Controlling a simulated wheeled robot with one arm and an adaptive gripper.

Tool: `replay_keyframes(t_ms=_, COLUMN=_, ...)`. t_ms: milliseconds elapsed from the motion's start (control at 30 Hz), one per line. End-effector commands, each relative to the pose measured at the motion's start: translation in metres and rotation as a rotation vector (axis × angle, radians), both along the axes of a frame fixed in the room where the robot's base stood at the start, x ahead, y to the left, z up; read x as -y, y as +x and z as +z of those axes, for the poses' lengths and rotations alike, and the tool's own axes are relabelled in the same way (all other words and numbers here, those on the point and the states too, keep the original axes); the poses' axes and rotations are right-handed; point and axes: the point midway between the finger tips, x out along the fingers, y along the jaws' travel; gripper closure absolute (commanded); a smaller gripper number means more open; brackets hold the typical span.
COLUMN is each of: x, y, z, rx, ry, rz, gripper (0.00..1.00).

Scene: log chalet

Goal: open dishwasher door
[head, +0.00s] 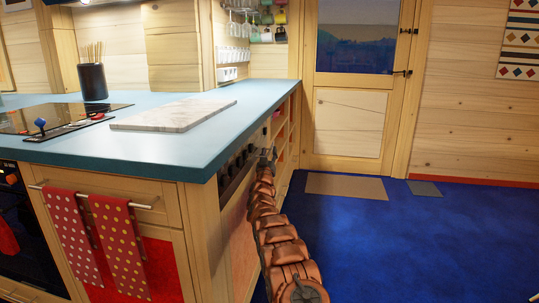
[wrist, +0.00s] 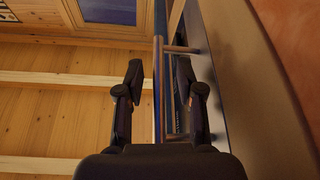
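The dishwasher appears to be set in the right-hand side of the counter, seen at a steep angle, with a dark upper strip (head: 236,168) above a reddish front panel (head: 241,238). A bar handle (wrist: 157,95) stands off this front on short posts. My gripper (wrist: 160,75) is open, with one finger on each side of the bar; the right finger is between bar and front. Gaps show, and contact cannot be told. In the head view my gripper (head: 268,155) is small, beside the counter side.
The blue countertop (head: 165,148) overhangs the dishwasher and carries a marble board (head: 175,113). Red dotted towels (head: 118,245) hang on a bar at the counter's front.

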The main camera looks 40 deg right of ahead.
Motion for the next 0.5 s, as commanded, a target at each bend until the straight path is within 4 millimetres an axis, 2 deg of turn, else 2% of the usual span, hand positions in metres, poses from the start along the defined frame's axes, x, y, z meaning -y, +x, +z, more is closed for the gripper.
replay_keyframes(t_ms=133, x=0.0, y=-0.0001, z=-0.0001, rx=0.0, ry=0.0, rz=0.0, gripper=0.63)
replay_keyframes(t_ms=500, x=0.0, y=0.0, z=-0.0002, rx=0.0, ry=0.0, rz=0.0, gripper=1.0)
